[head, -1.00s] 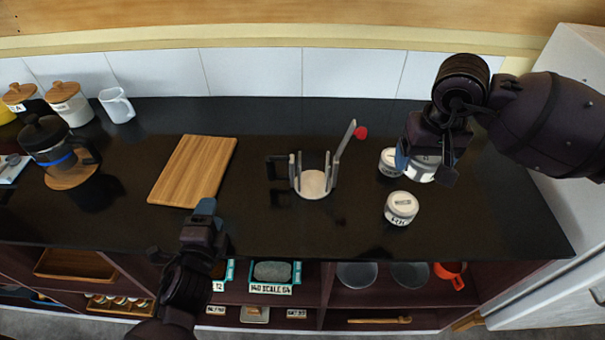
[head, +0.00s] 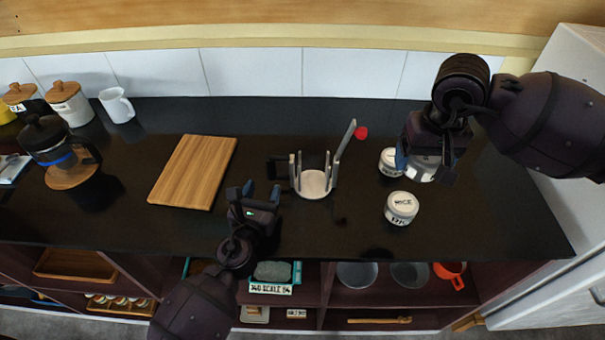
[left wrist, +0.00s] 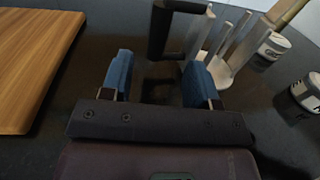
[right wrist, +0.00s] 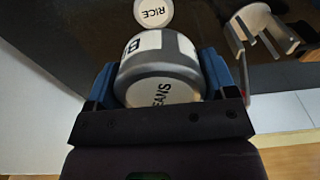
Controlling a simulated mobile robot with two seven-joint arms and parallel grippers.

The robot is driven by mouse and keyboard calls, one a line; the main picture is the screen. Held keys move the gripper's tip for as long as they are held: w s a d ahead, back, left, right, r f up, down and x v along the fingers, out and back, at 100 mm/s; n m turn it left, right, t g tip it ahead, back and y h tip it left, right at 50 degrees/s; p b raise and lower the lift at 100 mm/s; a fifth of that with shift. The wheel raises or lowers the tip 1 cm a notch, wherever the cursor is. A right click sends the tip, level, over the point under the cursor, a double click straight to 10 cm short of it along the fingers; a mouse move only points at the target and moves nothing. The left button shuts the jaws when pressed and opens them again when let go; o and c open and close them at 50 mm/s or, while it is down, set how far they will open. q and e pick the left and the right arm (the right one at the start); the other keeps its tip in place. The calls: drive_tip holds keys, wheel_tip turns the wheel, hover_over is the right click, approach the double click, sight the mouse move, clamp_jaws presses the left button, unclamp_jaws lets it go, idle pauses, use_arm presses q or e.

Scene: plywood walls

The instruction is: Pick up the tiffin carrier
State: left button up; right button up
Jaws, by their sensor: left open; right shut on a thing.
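The tiffin carrier's frame (head: 314,184) stands on the dark counter, with upright bars, a black side handle (head: 279,170) and a raised lever ending in a red knob (head: 361,133). The handle also shows in the left wrist view (left wrist: 160,28), just beyond my fingers. My left gripper (head: 258,190) is open and empty, left of the frame and near the handle. My right gripper (head: 427,160) is shut on a grey tin (right wrist: 160,72) marked "BEANS". A tin marked "RICE" (head: 401,208) and another tin (head: 388,160) stand right of the frame.
A wooden board (head: 193,172) lies left of the frame. A coffee press (head: 60,150), a white mug (head: 117,105) and wood-lidded jars (head: 68,103) stand at the left. Shelves with pans (head: 357,274) are below the counter's front edge. The counter's front middle is clear.

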sight(270, 172)
use_arm(q)
drive_tip(key=shift+w+d+f, duration=0.1)
drive_tip(key=shift+w+d, duration=0.15)
drive_tip(key=shift+w, duration=1.25)
drive_tip(key=shift+w+d+r, duration=0.1)
drive_tip(key=shift+w+d, duration=0.2)
drive_tip(key=shift+w, duration=1.25)
drive_tip(key=shift+w+d+f, duration=0.1)
drive_tip(key=shift+w+d, duration=0.15)
drive_tip(key=shift+w, duration=1.25)
drive_tip(key=shift+c, duration=0.5)
clamp_jaws()
